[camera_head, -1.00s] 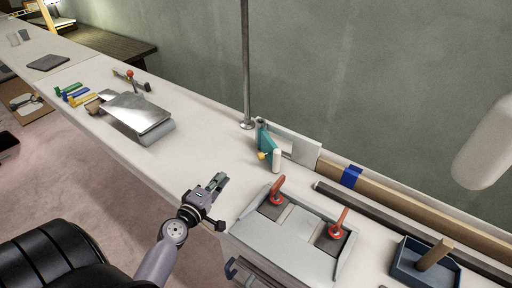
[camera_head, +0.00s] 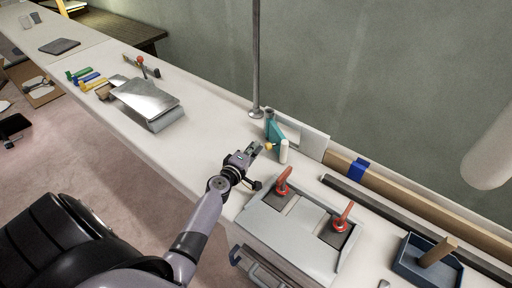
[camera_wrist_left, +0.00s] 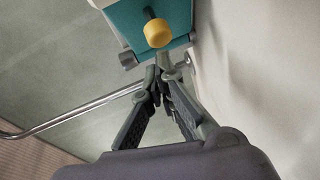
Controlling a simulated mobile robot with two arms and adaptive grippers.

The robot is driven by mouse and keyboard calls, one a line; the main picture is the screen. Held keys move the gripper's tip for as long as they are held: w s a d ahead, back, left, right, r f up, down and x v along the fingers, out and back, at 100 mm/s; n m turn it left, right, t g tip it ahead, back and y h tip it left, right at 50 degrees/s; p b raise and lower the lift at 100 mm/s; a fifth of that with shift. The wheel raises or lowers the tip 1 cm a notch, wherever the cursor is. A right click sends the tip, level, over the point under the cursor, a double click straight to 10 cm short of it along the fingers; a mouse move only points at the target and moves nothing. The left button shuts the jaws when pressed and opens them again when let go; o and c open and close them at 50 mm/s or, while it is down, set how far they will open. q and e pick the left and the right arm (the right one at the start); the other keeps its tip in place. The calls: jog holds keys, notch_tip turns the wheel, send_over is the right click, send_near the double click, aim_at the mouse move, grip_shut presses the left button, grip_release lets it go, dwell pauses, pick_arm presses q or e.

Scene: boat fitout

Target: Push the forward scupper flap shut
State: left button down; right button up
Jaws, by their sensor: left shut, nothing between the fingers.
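A teal block (camera_head: 274,127) with a yellow knob (camera_head: 268,146) stands against a white panel (camera_head: 313,143) at the wall side of the counter. It stands out from the panel and may be the scupper flap; I cannot tell for sure. My left gripper (camera_head: 256,149) is shut and empty, its tips just short of the yellow knob. In the left wrist view, the teal block (camera_wrist_left: 176,16) and yellow knob (camera_wrist_left: 157,33) are just beyond my fingertips (camera_wrist_left: 163,65). I cannot tell whether they touch. My right gripper is not in view.
A grey box with two red handles (camera_head: 283,180) is close at the right. A blue tray (camera_head: 412,263) lies farther right. The counter to the left is clear up to a metal-topped box (camera_head: 146,98).

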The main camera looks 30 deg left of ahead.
pick_arm(q)
jog(key=shift+w+d+f, duration=0.15)
jog(key=shift+w, duration=0.05)
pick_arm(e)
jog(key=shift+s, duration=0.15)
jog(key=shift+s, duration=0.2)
pick_arm(q)
jog(key=shift+w+d, duration=0.35)
jog(key=shift+d, duration=0.55)
jog(key=shift+w+d, duration=0.3)
jog(key=shift+d, duration=0.6)
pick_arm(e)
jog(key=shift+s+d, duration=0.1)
